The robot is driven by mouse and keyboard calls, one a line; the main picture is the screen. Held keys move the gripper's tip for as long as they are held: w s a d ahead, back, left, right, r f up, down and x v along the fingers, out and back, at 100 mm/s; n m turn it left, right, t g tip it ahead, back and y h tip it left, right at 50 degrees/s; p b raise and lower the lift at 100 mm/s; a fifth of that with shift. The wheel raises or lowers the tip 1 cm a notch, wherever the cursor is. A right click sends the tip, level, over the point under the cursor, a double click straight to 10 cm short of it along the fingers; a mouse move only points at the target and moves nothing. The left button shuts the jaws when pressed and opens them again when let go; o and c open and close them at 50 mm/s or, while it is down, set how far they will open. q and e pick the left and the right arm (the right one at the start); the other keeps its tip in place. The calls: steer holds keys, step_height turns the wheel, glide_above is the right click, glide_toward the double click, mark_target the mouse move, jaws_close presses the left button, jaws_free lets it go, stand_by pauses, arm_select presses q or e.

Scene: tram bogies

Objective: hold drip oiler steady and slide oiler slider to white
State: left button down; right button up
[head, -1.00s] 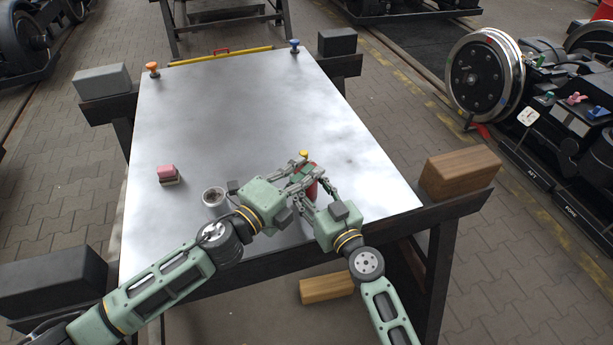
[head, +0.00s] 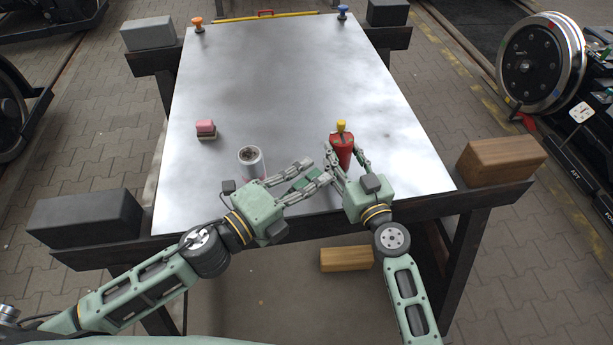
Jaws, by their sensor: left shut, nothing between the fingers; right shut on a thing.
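The drip oiler (head: 342,150) is a red tapered body with a yellow top (head: 341,126), near the front right of the metal sheet table, and looks about upright. My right gripper (head: 346,160) is shut on it, with a finger to either side of the red body. My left gripper (head: 320,173) is shut and empty, just left of and below the oiler, close to the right gripper's fingers. The lower part of the oiler is hidden behind the grippers. I cannot make out the oiler slider or any white mark on it.
A white can (head: 252,166) with dark contents stands left of my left gripper. A pink-topped block (head: 206,129) sits farther left. Orange (head: 197,23) and blue (head: 343,11) knobs stand at the far corners. The table's middle and back are clear.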

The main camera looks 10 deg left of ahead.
arm_select(q)
steer(key=shift+s+a, duration=0.35)
arm_select(e)
steer(key=o, duration=1.3)
